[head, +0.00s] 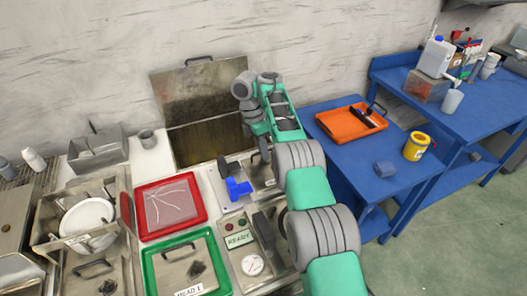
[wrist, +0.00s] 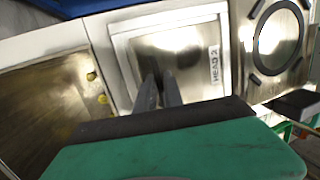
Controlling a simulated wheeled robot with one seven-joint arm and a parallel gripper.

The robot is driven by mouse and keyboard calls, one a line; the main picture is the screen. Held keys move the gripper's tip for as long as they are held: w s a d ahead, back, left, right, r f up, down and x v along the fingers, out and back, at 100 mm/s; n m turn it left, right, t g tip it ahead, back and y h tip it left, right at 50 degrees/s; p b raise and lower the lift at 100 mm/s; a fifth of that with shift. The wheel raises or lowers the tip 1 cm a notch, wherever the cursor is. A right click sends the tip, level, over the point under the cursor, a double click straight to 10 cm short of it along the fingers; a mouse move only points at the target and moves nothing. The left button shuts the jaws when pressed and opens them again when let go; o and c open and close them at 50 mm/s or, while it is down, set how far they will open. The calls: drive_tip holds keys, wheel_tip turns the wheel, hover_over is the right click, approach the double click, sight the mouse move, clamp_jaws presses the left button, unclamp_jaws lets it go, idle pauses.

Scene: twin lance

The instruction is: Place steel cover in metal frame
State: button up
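A steel cover (head: 203,90) with a black handle on its top edge leans against the wall behind an open pit with a metal rim (head: 176,150). Another steel plate (head: 163,262) with a black handle, marked HEAD 1, lies in a green frame. In the wrist view a bare steel panel (wrist: 185,50) marked HEAD 2 sits inside a pale metal frame (wrist: 125,52). My gripper (wrist: 160,78) points down at this panel with its dark fingers close together and nothing seen between them. In the head view my arm mostly hides the gripper and the panel.
A red tray (head: 138,208) holds a clear sheet. A blue block (head: 238,188) and a control panel marked READY (head: 230,262) are near my arm. An orange tray (head: 325,124) and a yellow can (head: 416,146) stand on the blue table (head: 355,168) at right.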

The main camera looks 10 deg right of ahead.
drive_tip(key=o, duration=0.4)
drive_tip(key=p+v, duration=0.8)
drive_tip(key=v, duration=0.4)
drive_tip(key=shift+r, duration=0.2)
drive_tip(key=s+a+r+m+t+y, duration=0.1)
drive_tip(key=s+r+m+t, duration=0.1)
drive_tip(key=s+r+m, duration=0.45)
drive_tip(key=s+a+r+m+t+y, duration=0.1)
drive_tip(key=s+r+m, duration=0.3)
drive_tip(key=r, duration=0.6)
drive_tip(key=s+d+f+m+t, duration=0.1)
drive_tip(key=s+f+m, duration=0.1)
drive_tip(key=s, duration=0.5)
drive_tip(key=s+d+f+m+t, duration=0.1)
drive_tip(key=s+f+m, duration=0.2)
drive_tip(key=s, duration=0.4)
drive_tip(key=s+d+f+m+t, duration=0.1)
drive_tip(key=s+d+f+m, duration=0.1)
drive_tip(key=s+m, duration=0.3)
drive_tip(key=shift+s+f, duration=0.15)
drive_tip(key=shift+s, duration=0.55)
drive_tip(key=shift+s+f, duration=0.15)
drive_tip(key=shift+s, duration=0.55)
